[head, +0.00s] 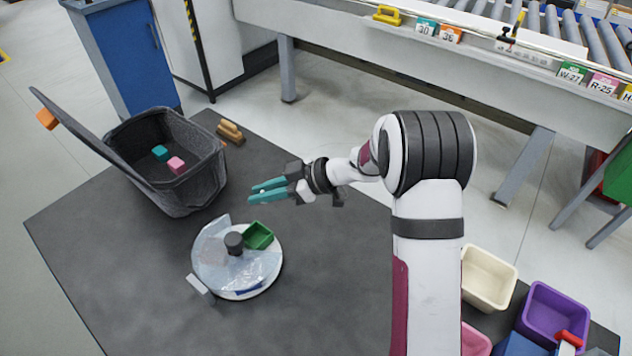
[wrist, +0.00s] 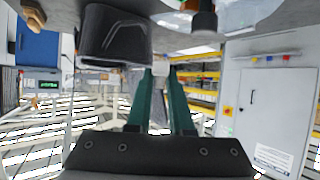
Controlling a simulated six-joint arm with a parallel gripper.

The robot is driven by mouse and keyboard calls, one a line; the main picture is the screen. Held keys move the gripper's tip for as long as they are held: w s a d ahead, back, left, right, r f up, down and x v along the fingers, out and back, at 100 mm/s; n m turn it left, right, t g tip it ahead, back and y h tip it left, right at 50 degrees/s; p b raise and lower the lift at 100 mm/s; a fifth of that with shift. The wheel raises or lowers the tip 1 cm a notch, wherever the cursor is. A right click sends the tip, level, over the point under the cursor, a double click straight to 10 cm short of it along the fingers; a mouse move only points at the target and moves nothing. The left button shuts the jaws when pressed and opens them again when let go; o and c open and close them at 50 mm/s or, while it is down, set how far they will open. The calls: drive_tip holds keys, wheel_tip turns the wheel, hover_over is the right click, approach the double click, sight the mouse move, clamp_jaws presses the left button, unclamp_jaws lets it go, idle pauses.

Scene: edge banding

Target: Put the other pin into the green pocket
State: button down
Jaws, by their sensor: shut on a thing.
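My gripper (head: 256,192), with teal fingers, is held out level above the dark mat, to the right of the black bin. It is shut on a small pale thing (wrist: 160,68) between the fingertips, likely a pin; only a little of it shows. The green pocket (head: 259,236) is a small open-topped tray on the round white plate (head: 238,294). It lies below my fingertips in the head view, apart from them. I see no pin in it, but its inside shows only partly. A dark grey cylinder (head: 234,243) stands at the plate's middle.
The black bin (head: 205,185), lid open, holds a teal block (head: 160,152) and a pink block (head: 176,165). A wooden brush (head: 230,131) lies behind it. A pale grey block (head: 200,289) sits at the plate's edge. Cream (head: 488,278) and purple (head: 553,315) bins stand right.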

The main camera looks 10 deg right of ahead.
wheel_tip(320, 180, down, 6)
drive_tip(key=a, duration=0.1)
drive_tip(key=shift+s+a+r+n+g, duration=0.15)
drive_tip(key=shift+s+a+n+g, duration=0.2)
drive_tip(key=shift+s+n+g, duration=0.1)
drive_tip(key=c, duration=0.7)
unclamp_jaws()
drive_tip(key=v, duration=1.5)
drive_tip(key=shift+s+d+r, duration=0.1)
drive_tip(key=shift+d+r, duration=0.05)
drive_tip(key=shift+d, duration=0.2)
